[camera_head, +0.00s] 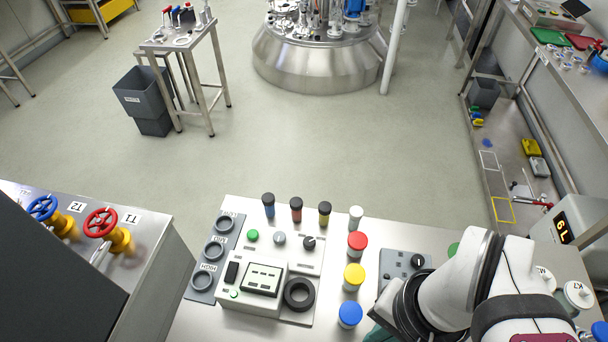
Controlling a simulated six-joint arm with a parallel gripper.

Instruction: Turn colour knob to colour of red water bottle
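A grey panel (394,258) on the steel table carries a black knob (417,261), partly beside my arm. Another black knob (309,243) sits on the light control panel further left. I cannot tell which one is the colour knob, and no colour marks are legible. Three small black-capped bottles stand at the table's back edge: one blue (268,206), one red-brown (296,210), one yellow (324,214). A red-lidded jar (357,244) stands to their right. I cannot tell which is the red water bottle. My arm fills the lower right; my gripper is hidden.
A yellow-lidded jar (353,277), a blue-lidded jar (350,314) and a white-capped bottle (355,218) stand left of my arm. A control unit (249,286) with a display, a black ring (299,294) and a rack with round holders (214,254) lie further left.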

